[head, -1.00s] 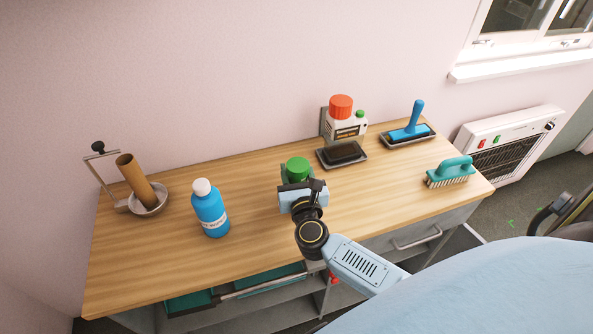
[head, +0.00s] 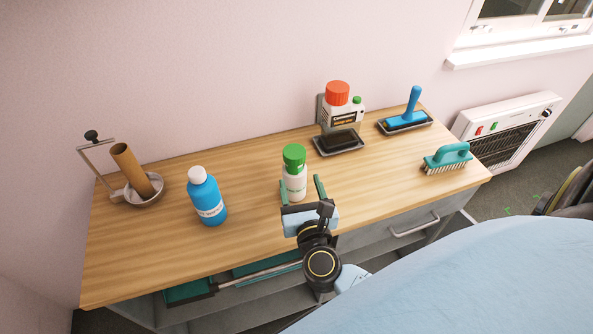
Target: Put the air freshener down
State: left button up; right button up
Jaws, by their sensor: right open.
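The air freshener, which I take to be the white bottle with a green cap (head: 294,172), stands upright on the wooden worktop (head: 245,226) near the middle. My right gripper (head: 302,189) is open on the near side of it. Its two green fingers are spread to the left and right of the bottle's lower part. I cannot tell whether either finger touches it. The wrist hides part of the worktop's front edge. My left gripper is not in view.
A blue bottle (head: 206,197) stands to the left, and a brown tube in a metal bowl (head: 137,178) farther left. A red-capped container (head: 338,106), a dark sponge on a tray (head: 339,142), a blue-handled tool (head: 410,108) and a teal brush (head: 447,158) stand to the right.

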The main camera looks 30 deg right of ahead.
jog(key=shift+v, duration=1.3)
